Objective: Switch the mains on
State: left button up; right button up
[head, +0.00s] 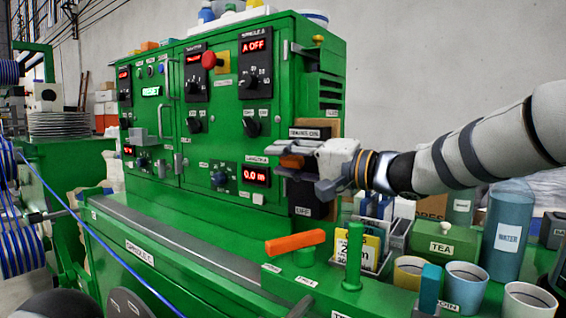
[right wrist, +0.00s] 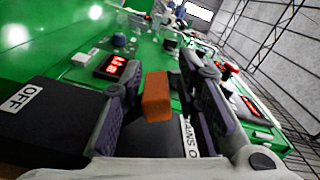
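The mains switch is a dark box (head: 306,196) on the right side of the green cabinet, with a "MAINS ON" label (head: 305,133) above and an "OFF" label (head: 303,211) below. Its orange handle (head: 292,161) sticks out between the labels, nearer the upper one. My right gripper (head: 298,169) is at the handle. In the right wrist view the orange handle (right wrist: 157,97) lies between the parted fingers of the gripper (right wrist: 168,92), with gaps seeming to show beside it. The gripper partly hides the box. My left gripper is out of view.
The green cabinet (head: 225,140) carries dials, a red button (head: 209,60) and lit displays. Below are an orange lever (head: 295,242), a green post (head: 353,255), a tea box (head: 445,240), a water bottle (head: 508,235) and several cups. A blue cable (head: 85,228) crosses at left.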

jog(key=shift+w+d, duration=0.2)
jog(key=shift+d, duration=0.05)
jog(key=shift+f, duration=0.1)
jog(key=shift+s+d, duration=0.1)
jog(key=shift+s, duration=0.05)
jog(key=v, duration=1.1)
jog(key=shift+s+d, duration=0.2)
jog(key=shift+d, duration=0.05)
